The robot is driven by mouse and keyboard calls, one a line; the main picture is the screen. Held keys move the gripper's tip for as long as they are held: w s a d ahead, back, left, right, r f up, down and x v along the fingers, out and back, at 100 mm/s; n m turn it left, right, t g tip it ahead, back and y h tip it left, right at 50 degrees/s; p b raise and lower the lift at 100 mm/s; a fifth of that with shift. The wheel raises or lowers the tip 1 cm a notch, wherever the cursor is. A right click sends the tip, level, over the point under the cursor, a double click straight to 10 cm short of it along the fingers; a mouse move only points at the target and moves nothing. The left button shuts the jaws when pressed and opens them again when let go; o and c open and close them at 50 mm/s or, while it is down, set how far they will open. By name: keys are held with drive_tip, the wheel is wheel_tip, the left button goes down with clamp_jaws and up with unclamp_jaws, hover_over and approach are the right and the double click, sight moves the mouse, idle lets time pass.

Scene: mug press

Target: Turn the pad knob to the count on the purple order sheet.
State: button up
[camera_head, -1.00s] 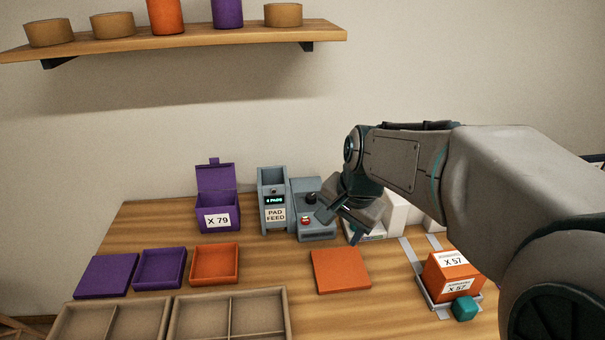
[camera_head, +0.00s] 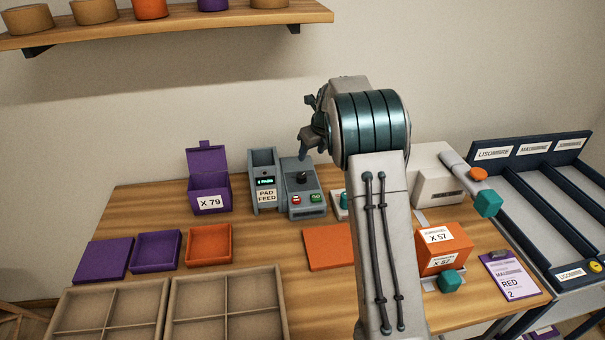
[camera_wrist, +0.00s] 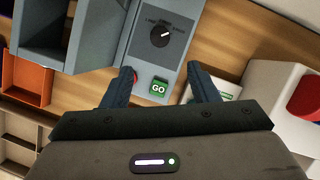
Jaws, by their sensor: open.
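The dark pad knob (camera_head: 303,178) sits on top of the grey pad feed machine (camera_head: 266,205), also in the wrist view (camera_wrist: 160,37), where its pale pointer mark aims up and right. Small lettering arcs beside it, too fine to read. The purple order sheet (camera_head: 501,275) lies on the table's right end and reads "RED" and "2". My gripper (camera_head: 306,152) is above the knob and apart from it.
A purple box marked X 79 (camera_head: 209,198) stands left of the machine. An orange box marked X 57 (camera_head: 440,250), a white machine (camera_head: 437,178) and a dark rack (camera_head: 545,200) are right. Trays and flat orange and purple pieces cover the front. A shelf (camera_head: 170,22) hangs above.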

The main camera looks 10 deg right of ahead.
sight(302, 176)
drive_tip(key=p+x, duration=0.2)
drive_tip(key=x, duration=1.1)
drive_tip(key=shift+f, duration=0.25)
drive_tip(key=c, duration=1)
